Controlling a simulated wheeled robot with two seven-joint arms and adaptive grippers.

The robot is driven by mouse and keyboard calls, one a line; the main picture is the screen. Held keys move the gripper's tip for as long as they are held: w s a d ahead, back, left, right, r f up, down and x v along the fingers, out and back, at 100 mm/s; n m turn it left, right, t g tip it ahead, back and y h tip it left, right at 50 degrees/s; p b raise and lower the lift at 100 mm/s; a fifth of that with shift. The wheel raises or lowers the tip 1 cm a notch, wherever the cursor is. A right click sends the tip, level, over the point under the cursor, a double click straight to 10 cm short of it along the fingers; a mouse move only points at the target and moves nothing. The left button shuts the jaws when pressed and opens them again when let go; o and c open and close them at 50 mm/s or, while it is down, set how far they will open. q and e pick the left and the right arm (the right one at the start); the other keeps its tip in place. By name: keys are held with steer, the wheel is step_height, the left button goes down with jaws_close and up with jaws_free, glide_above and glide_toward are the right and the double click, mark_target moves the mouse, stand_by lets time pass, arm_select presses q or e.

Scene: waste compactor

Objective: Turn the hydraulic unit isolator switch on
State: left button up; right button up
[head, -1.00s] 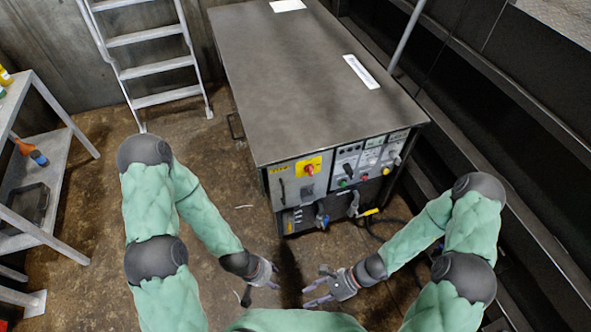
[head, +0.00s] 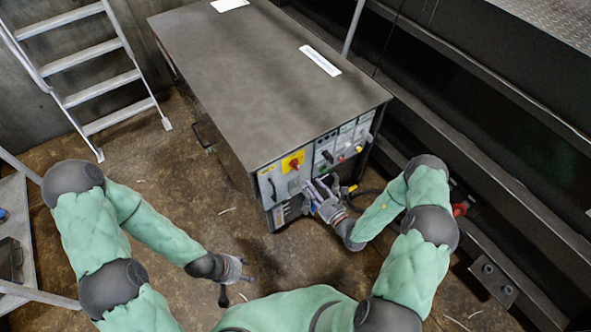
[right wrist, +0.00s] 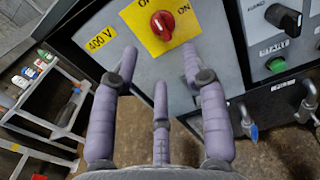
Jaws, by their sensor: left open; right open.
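The isolator switch is a red rotary knob (head: 294,164) on a yellow plate on the front panel of the grey hydraulic unit (head: 262,85). In the right wrist view the red knob (right wrist: 162,24) sits on the plate (right wrist: 148,42), between the letters "OF" at its upper left and "ON" at its right. My right gripper (head: 314,186) is open and empty, just below and in front of the knob. Its fingers (right wrist: 160,75) point up at the plate, apart from the knob. My left gripper (head: 247,275) is open and empty, low over the floor at the left.
A black selector (right wrist: 284,18) and a green start button (right wrist: 276,65) are right of the switch. Blue-handled valves (right wrist: 252,130) hang below. A ladder (head: 85,75) and a shelf (head: 20,215) stand left; dark rails (head: 480,150) run along the right. Floor before the unit is clear.

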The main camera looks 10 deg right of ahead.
mark_target(297, 168)
steer(key=b+x, duration=0.1)
steer(key=x, duration=0.8)
steer(key=shift+w+a, duration=0.15)
steer(key=shift+w, duration=0.1)
steer(key=shift+c, duration=0.3)
jaws_close()
